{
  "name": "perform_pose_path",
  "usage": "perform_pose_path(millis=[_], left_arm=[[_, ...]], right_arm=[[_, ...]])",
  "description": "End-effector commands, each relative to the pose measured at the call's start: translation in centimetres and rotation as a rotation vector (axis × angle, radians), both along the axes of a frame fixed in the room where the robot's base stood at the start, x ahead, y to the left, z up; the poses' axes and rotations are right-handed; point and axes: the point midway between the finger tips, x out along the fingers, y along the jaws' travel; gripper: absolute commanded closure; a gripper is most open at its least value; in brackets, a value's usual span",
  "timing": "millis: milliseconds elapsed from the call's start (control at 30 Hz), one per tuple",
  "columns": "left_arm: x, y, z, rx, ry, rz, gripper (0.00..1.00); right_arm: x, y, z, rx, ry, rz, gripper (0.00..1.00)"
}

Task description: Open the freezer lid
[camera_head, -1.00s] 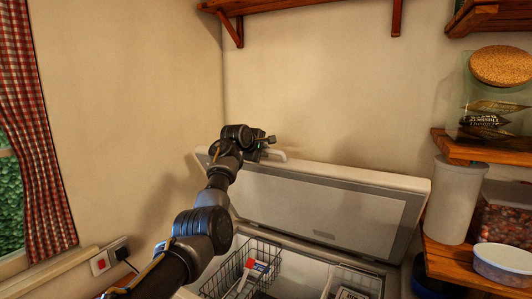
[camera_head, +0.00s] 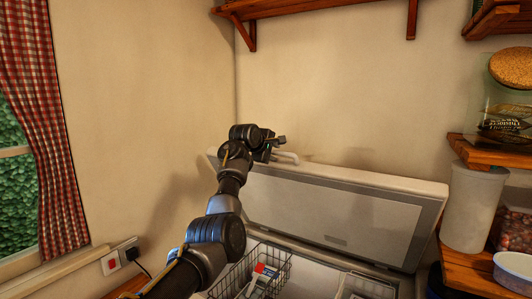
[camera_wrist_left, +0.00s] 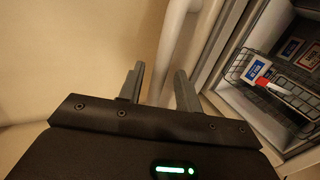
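The freezer lid (camera_head: 335,205) stands raised, tilted up near the back wall, with its grey inner panel facing me. The freezer (camera_head: 318,272) below is uncovered. A pale handle (camera_head: 287,158) sits at the lid's upper left edge; it also shows as a white bar in the left wrist view (camera_wrist_left: 178,35). My left gripper (camera_head: 279,145) is at the handle. In the left wrist view its fingers (camera_wrist_left: 160,88) are apart, with the bar running between them in the picture. I cannot tell whether they touch it. My right gripper is out of view.
A wire basket (camera_head: 270,256) with packets hangs inside the freezer. Wooden shelves (camera_head: 468,268) with a white canister (camera_head: 470,208) and jars stand close to the lid's right. A wall shelf (camera_head: 290,8) is above. A socket (camera_head: 119,256) and curtain (camera_head: 45,140) are at the left.

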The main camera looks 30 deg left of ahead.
Motion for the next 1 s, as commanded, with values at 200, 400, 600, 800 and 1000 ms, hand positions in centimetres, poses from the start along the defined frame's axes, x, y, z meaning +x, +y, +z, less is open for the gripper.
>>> perform_pose_path(millis=[200, 400, 600, 800, 1000], left_arm=[[-3.7, -0.1, 1.2, -0.001, -0.006, 0.002, 0.66], [-6.6, -0.1, 2.9, -0.001, -0.002, 0.0, 0.66], [-7.9, -0.1, 3.7, -0.002, 0.0, 0.001, 0.66], [-7.9, -0.1, 3.9, -0.001, 0.001, 0.0, 0.66], [-7.9, -0.1, 3.8, -0.001, 0.001, 0.0, 0.66]], right_arm=[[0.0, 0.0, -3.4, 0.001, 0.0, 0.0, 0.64], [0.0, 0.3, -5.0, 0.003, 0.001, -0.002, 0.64], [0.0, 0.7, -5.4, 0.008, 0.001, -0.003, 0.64], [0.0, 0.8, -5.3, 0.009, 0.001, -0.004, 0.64], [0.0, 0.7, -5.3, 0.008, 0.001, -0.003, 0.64]])
